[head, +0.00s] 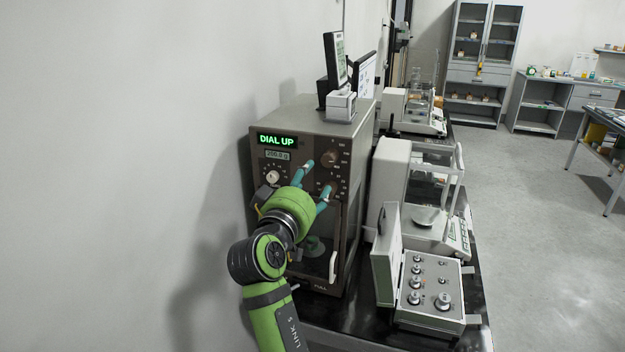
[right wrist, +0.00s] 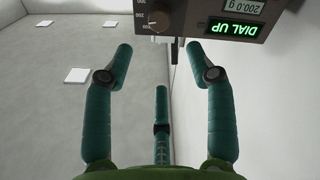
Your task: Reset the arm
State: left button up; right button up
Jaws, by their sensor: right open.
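My right gripper (head: 317,182) is open and empty in front of the panel of a grey-brown balance cabinet (head: 350,205). In the right wrist view its teal fingers (right wrist: 165,62) are spread with nothing between them. The panel carries a lit green "DIAL UP" display (head: 277,141), a smaller readout of about 200.0 g, and several knobs. One knob (head: 329,157) is near the fingertips in the head view; I cannot tell whether they touch. The right wrist view shows the panel upside down at the top (right wrist: 205,18). My left gripper is not in view.
A white balance (head: 391,180) with a pan stands right of the cabinet. An open case of weights (head: 458,318) lies in front of it on the black table (head: 361,317). A small monitor (head: 335,58) stands on the cabinet. Open floor (head: 545,250) lies to the right.

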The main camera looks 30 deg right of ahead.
dwell(0.4)
